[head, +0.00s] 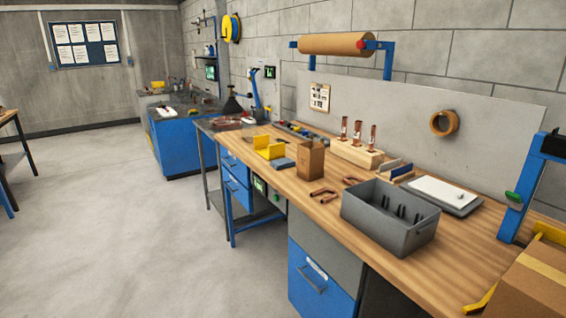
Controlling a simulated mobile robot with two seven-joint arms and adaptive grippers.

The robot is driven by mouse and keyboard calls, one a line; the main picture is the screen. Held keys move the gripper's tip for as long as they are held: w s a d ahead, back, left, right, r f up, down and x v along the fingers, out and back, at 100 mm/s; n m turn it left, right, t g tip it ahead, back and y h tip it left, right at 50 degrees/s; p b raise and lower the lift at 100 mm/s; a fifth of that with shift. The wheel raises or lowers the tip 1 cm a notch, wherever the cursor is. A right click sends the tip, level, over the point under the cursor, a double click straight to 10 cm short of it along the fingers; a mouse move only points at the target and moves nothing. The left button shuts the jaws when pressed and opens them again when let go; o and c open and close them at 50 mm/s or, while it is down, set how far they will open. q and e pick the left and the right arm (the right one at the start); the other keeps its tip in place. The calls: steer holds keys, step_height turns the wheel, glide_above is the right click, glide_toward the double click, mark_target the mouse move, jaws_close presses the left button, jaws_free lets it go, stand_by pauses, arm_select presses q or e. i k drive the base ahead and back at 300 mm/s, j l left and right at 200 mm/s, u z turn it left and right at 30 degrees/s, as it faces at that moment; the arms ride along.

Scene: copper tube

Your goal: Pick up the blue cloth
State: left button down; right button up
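I cannot clearly make out a blue cloth in the head view. A small flat grey-blue item (283,163) lies on the wooden workbench (290,184) next to a yellow holder (268,148); it is too small to tell whether it is cloth. A small blue-edged item (402,171) stands behind the grey bin, and its material is also unclear. Neither of my grippers shows in this view.
On the bench stand a grey bin (370,222), a cardboard box (311,160), a wooden block (356,154) with upright copper tubes, and bent copper pieces (323,195). A carton (535,285) sits at the right. The floor (120,220) at left is clear.

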mark_target(281, 164)
steer(key=i+j+z, duration=0.1)
steer(key=i+j, duration=0.15)
steer(key=i+j+z, duration=0.1)
steer(key=j, duration=0.35)
steer(key=i+j+z, duration=0.1)
steer(key=i+j, duration=0.25)
steer(key=i+j+z, duration=0.1)
steer(key=j, duration=0.3)
steer(key=i+j+z, duration=0.1)
steer(key=i+j, duration=0.2)
steer(key=j, duration=0.1)
